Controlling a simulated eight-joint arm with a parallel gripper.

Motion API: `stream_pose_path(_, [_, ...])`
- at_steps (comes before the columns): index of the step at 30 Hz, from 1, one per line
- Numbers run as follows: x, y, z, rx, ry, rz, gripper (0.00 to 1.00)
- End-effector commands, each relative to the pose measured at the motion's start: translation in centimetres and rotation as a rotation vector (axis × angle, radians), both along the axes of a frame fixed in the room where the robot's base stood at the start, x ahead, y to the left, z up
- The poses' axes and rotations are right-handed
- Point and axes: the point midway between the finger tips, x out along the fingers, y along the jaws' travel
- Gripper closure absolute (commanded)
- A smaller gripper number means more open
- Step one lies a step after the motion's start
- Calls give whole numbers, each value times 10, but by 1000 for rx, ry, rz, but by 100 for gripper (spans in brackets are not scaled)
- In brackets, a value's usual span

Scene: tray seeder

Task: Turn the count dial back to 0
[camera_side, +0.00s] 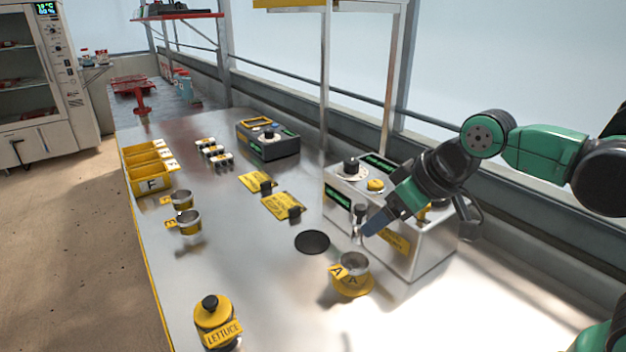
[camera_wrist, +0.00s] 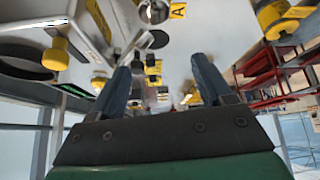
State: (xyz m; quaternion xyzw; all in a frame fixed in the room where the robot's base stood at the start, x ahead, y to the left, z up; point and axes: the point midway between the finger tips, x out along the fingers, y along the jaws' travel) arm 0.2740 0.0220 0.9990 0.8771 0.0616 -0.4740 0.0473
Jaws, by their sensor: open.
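The silver seeder machine (camera_side: 430,262) stands at the right of the bench in the side view. On its top, a black knob (camera_side: 351,165) sits on a pale round scale; I take it for the count dial, but its marks are too small to read. A yellow knob (camera_side: 375,185) is beside it. My gripper (camera_side: 372,226) tilts down in front of the machine, right of and below the black knob, apart from it. It hides part of the machine. In the wrist view my gripper (camera_wrist: 160,72) has its two blue fingers spread with nothing held between them.
A cup marked A (camera_side: 352,282) stands below my gripper, near a black disc (camera_side: 312,242). A lettuce jar (camera_side: 213,325) stands at the front. Yellow bins (camera_side: 152,178), cups and a dark device (camera_side: 268,140) are further left. The front right bench is clear.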

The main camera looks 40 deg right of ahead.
Motion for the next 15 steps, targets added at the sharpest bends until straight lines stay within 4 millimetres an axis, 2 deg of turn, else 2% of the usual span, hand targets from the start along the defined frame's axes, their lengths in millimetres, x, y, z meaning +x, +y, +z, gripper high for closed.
stream_pose_path(8, [27, 39, 17, -29, 53, 226, 27])
stream_pose_path(15, [50, 82, 25, -58, 95, 457, 27])
